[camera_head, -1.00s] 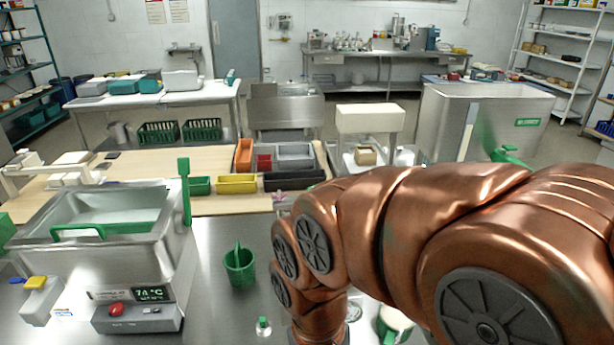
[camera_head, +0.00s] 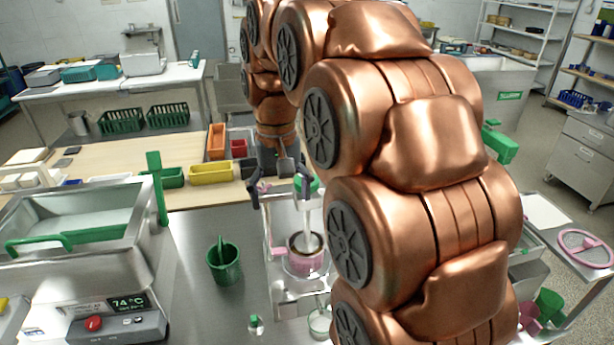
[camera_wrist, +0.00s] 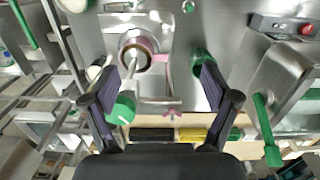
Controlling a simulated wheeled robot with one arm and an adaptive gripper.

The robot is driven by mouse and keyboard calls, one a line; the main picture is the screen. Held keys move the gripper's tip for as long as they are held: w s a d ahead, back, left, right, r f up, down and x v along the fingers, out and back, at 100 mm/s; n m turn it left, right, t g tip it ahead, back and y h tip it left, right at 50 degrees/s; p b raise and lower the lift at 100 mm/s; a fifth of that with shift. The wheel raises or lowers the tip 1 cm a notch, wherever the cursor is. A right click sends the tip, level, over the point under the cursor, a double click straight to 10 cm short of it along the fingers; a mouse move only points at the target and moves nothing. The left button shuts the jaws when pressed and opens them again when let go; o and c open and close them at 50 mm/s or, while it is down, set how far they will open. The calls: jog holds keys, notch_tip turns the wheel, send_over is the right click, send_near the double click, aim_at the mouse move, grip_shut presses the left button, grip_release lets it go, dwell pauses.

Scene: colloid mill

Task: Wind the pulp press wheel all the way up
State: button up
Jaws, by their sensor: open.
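A pink handwheel (camera_head: 585,248) with spokes lies at the far right of the head view. It looks like the press wheel, but its mount is partly hidden by my arm. My gripper (camera_head: 280,188) points down over the bench at the centre, well left of that wheel. It is open and empty. Between and below its fingers (camera_wrist: 158,100) the wrist view shows a metal stand with a green knob (camera_wrist: 121,108), a pale rod and a pink-rimmed pot (camera_wrist: 135,58) with brown contents. The pot (camera_head: 305,258) also shows in the head view. The handwheel is not recognisable in the wrist view.
A green cup (camera_head: 223,265) stands on the steel bench left of the stand. A steel bath with a green handle (camera_head: 35,242) and a control box (camera_head: 118,328) is at left. Coloured bins (camera_head: 211,172) line the back. My arm covers the centre right.

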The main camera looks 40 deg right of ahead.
jog(key=w+d+r+m, duration=0.1)
jog(key=w+d, duration=0.1)
jog(key=d, duration=0.1)
jog(key=w+d+r+m, duration=0.1)
jog(key=w+d, duration=0.1)
jog(key=d, duration=0.2)
jog(key=w+d+r, duration=0.1)
jog(key=w+d, duration=0.1)
jog(key=d, duration=0.2)
jog(key=shift+w+d+r+m+t, duration=0.15)
jog(key=shift+w+r+m+t, duration=0.15)
jog(key=shift+r+m, duration=0.1)
jog(key=shift+f+p, duration=1.4)
jog(key=shift+f, duration=2.5)
jog(key=shift+c, duration=0.4)
jog(key=c, duration=1.1)
jog(key=shift+f, duration=0.1)
jog(key=shift+b, duration=0.3)
